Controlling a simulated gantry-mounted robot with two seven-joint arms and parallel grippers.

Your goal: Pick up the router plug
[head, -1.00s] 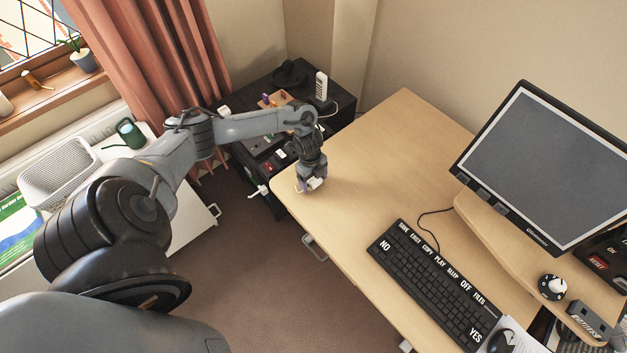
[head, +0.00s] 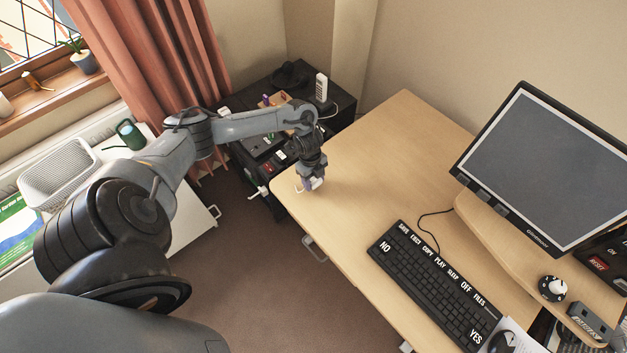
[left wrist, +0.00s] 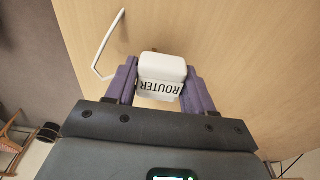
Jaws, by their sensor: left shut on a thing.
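The router plug (left wrist: 162,72) is a white block with "ROUTER" printed on it, between the two purple fingers of my left gripper (left wrist: 160,80) in the left wrist view. The fingers are shut on its sides. A white cable (left wrist: 100,45) runs from it to the left in that view. In the head view my left gripper (head: 311,184) points down at the left corner of the wooden desk (head: 360,150), where the plug is mostly hidden by the gripper. I cannot tell whether the plug touches the desk top. My right gripper is not in view.
A black cabinet (head: 345,112) with a white phone (head: 321,87) and sockets stands behind the left desk edge. A keyboard (head: 435,285) and a monitor (head: 550,165) occupy the right of the desk. The desk top between gripper and keyboard is clear.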

